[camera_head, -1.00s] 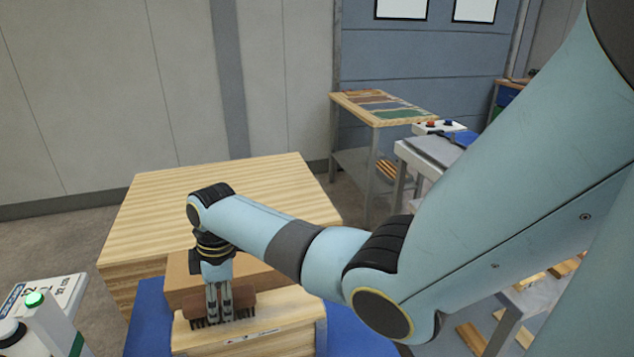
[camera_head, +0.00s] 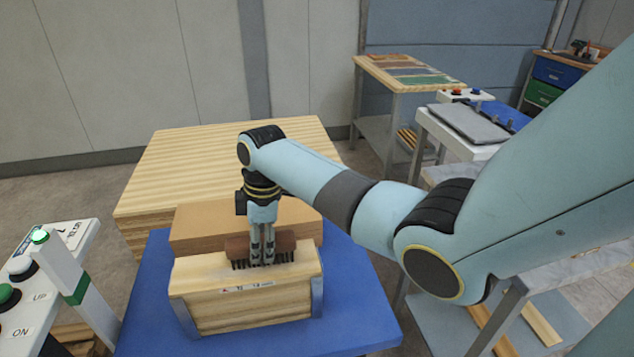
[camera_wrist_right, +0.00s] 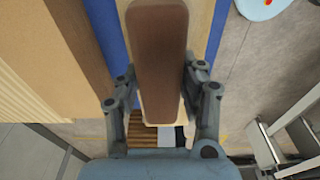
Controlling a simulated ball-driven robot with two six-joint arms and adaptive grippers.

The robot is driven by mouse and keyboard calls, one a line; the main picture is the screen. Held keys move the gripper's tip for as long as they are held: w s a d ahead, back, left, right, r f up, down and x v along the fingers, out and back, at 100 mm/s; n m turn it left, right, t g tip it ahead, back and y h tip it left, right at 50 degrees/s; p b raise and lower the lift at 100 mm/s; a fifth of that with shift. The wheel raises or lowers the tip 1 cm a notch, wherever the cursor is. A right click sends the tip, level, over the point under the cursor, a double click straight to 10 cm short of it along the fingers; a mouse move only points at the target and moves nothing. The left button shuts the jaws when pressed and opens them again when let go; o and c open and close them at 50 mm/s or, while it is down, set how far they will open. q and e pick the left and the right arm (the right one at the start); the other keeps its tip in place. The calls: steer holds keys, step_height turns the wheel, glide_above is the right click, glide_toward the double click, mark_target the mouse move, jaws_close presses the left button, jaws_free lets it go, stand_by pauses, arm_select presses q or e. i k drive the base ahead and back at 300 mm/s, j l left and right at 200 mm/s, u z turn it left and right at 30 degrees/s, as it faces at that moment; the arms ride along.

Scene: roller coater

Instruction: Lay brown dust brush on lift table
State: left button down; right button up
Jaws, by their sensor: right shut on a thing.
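The brown dust brush (camera_head: 284,244) has a brown back and dark bristles pointing down. My right gripper (camera_head: 262,258) is shut on it from above. The brush is over the light wooden box (camera_head: 250,300); I cannot tell whether its bristles touch the box. In the right wrist view, the brush back (camera_wrist_right: 158,60) lies lengthwise between the fingers of the right gripper (camera_wrist_right: 157,88). The lift table (camera_head: 355,315) has a blue top, and the wooden box stands on it. My left gripper is not in view.
A brown block (camera_head: 190,232) lies behind the wooden box. A pale wood stack (camera_head: 200,165) stands beyond the table. A button panel (camera_head: 40,285) stands at left. The blue top is bare right of the box. A sample table (camera_head: 400,72) stands at the back.

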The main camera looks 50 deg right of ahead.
mark_target(354, 291)
steer(key=k+l+z, duration=0.1)
steer(key=i+j+u, duration=0.2)
steer(key=k+l, duration=0.45)
steer(key=k+l+u, duration=0.1)
steer(key=k, duration=0.35)
steer(key=l, duration=0.1)
